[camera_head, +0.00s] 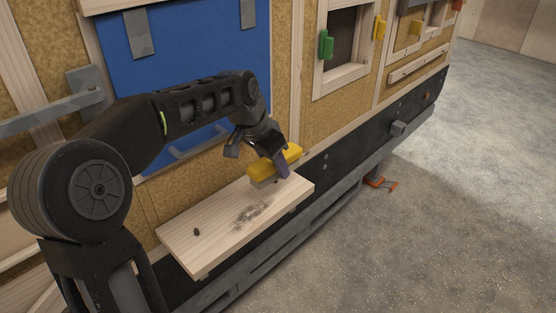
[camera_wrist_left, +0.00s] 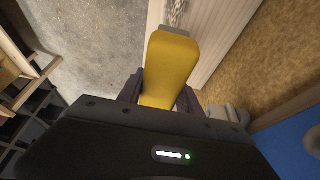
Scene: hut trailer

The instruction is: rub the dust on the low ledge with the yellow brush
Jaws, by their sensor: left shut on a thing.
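The yellow brush (camera_head: 275,165) is held in my left gripper (camera_head: 279,163), over the right part of the low ledge (camera_head: 212,219). Its grey bristles point down at the ledge; I cannot tell whether they touch the wood. In the left wrist view the yellow brush (camera_wrist_left: 172,65) sits between the two fingers (camera_wrist_left: 160,92). Grey dust (camera_head: 250,212) lies in a patch near the middle of the ledge, to the left of the brush. The dust (camera_wrist_left: 176,12) also shows past the brush in the left wrist view. My right gripper is not in view.
A small dark lump (camera_head: 196,232) lies on the left part of the ledge. A blue panel (camera_head: 190,65) with a handle is on the wall behind my arm. Green (camera_head: 326,45) and yellow (camera_head: 379,28) blocks sit by a window frame. Open floor (camera_head: 430,220) lies to the right.

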